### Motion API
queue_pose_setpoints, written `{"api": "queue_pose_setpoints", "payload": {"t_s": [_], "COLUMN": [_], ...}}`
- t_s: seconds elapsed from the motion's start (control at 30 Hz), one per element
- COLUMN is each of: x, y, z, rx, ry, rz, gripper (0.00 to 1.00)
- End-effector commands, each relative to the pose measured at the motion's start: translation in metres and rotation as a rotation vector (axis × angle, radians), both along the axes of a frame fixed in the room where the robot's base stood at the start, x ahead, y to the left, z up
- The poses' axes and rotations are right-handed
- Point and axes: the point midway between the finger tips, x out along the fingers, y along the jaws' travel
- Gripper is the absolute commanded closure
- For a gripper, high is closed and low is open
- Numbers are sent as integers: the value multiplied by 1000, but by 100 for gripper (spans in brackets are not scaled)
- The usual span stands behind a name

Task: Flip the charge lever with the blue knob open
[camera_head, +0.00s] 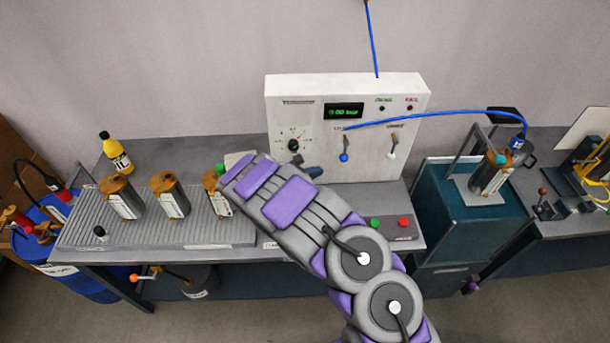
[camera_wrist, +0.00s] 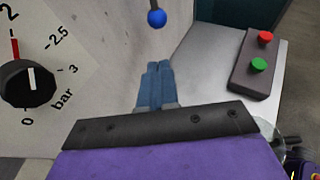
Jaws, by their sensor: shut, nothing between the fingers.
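The charge lever with the blue knob (camera_head: 344,157) is on the front of the white panel (camera_head: 290,95), below the green display. Its lever hangs downward with the knob at the bottom. In the wrist view the blue knob (camera_wrist: 156,18) shows at the top middle, ahead of the fingers and apart from them. My gripper (camera_wrist: 159,66) is shut and empty, its two blue-grey fingers together. In the head view my gripper (camera_head: 315,172) is just below and left of the blue knob, mostly behind my forearm.
A white-knobbed lever (camera_head: 391,154) hangs to the right on the same panel. A round pressure dial (camera_head: 293,146) is to the left. A button box (camera_wrist: 258,66) with red and green buttons sits at the right. A blue hose (camera_head: 440,114) crosses above the levers. Several cylinders stand on the left bench.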

Motion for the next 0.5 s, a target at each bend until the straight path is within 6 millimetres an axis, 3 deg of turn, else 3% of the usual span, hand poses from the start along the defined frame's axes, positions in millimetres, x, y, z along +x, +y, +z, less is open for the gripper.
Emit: {"api": "queue_pose_setpoints", "payload": {"t_s": [0.2, 0.5], "x": [21, 39], "y": [-33, -57], "z": [-18, -7], "rx": [-1, -3], "ry": [0, -1], "rz": [-5, -1], "gripper": [100, 100]}}
